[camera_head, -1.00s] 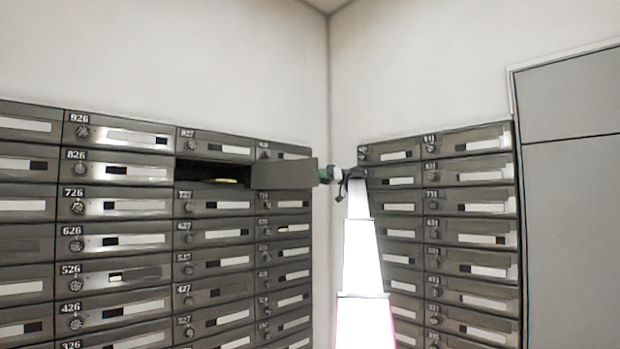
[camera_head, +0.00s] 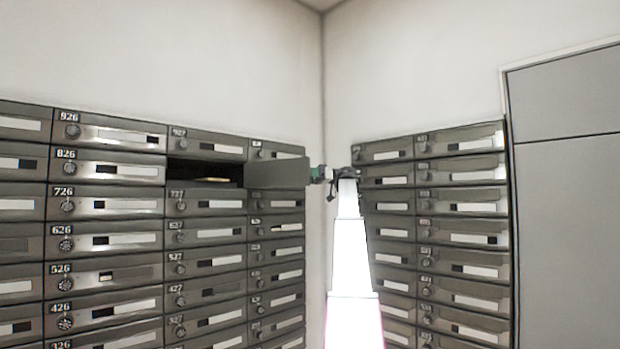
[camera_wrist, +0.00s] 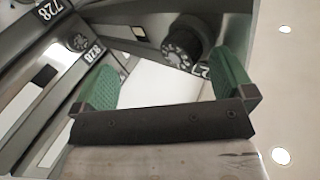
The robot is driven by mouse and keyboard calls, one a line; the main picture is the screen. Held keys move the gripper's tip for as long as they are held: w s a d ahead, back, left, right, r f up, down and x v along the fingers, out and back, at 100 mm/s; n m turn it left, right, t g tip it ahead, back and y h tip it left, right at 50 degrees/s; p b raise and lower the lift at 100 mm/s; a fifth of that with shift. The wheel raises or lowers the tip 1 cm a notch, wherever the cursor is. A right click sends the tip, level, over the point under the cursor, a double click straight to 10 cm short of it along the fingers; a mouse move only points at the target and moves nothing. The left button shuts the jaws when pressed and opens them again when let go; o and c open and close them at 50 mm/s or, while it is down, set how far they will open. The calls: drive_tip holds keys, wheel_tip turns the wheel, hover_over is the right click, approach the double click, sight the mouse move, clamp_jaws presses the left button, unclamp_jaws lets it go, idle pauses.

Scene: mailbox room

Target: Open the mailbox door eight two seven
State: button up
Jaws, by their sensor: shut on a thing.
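Mailbox door 827 (camera_head: 278,174) stands swung out to the right of its open compartment (camera_head: 188,169), between boxes 927 and 727. The compartment is dark inside, and a flat light yellowish item (camera_head: 216,180) lies in it. My gripper (camera_head: 318,174) is at the door's free outer end. The knob's number plate (camera_wrist: 203,70) is partly hidden by the right finger. The exact contact on the knob is hard to see.
Shut mailboxes fill the left bank, with box 826 (camera_head: 108,167) left of the opening. Another bank (camera_head: 459,204) stands on the right wall beside my arm. Box 828 (camera_wrist: 83,48) is close to my fingers. A grey panel (camera_head: 567,225) stands far right.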

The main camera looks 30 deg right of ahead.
drive_tip(key=shift+w+a+r, duration=0.1)
drive_tip(key=shift+w+r, duration=0.1)
drive_tip(key=shift+w, duration=0.45)
drive_tip(key=v, duration=1)
drive_tip(key=shift+s+f, duration=0.15)
drive_tip(key=shift+s, duration=0.2)
drive_tip(key=shift+c, duration=0.4)
drive_tip(key=shift+s+d, duration=0.3)
drive_tip(key=shift+d, duration=0.2)
